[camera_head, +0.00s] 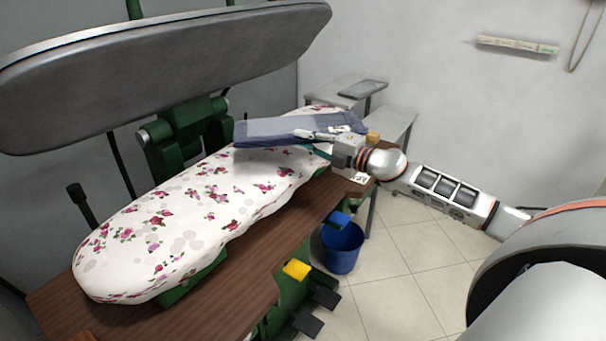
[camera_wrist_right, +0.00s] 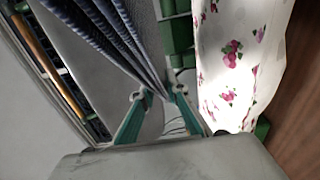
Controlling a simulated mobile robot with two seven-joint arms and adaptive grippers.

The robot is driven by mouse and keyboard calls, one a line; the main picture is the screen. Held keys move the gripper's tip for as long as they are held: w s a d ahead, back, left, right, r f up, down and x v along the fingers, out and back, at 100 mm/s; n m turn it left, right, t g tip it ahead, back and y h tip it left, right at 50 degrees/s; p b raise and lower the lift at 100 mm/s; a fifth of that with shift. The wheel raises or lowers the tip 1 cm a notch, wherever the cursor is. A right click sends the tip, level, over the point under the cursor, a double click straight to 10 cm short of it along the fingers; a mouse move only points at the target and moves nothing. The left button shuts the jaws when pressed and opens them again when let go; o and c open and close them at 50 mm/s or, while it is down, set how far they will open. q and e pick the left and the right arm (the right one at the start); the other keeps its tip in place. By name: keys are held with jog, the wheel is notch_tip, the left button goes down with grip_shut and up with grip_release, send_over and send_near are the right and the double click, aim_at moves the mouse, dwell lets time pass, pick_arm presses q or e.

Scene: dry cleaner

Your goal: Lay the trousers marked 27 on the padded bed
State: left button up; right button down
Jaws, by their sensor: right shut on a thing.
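The folded dark blue trousers (camera_head: 272,131) are over the far end of the padded bed (camera_head: 190,225), which has a white cover with pink flowers. Whether they touch the cover is unclear. My right gripper (camera_head: 318,142) is shut on the near right edge of the trousers. In the right wrist view, the teal fingers of my right gripper (camera_wrist_right: 160,98) pinch the gathered trousers (camera_wrist_right: 108,38), with the flowered bed (camera_wrist_right: 240,60) to the right. I cannot read a number 27 on them. My left gripper is not in view.
A big grey press head (camera_head: 170,65) is raised above the bed on a green frame. A brown wooden table edge (camera_head: 255,265) runs along the bed's near side. A blue bucket (camera_head: 343,248) stands on the floor. Small grey tables are behind. The near part of the bed is clear.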

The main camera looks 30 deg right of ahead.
notch_tip(320, 180, down, 11)
jog(key=b, duration=0.3)
jog(key=c, duration=2)
grip_release()
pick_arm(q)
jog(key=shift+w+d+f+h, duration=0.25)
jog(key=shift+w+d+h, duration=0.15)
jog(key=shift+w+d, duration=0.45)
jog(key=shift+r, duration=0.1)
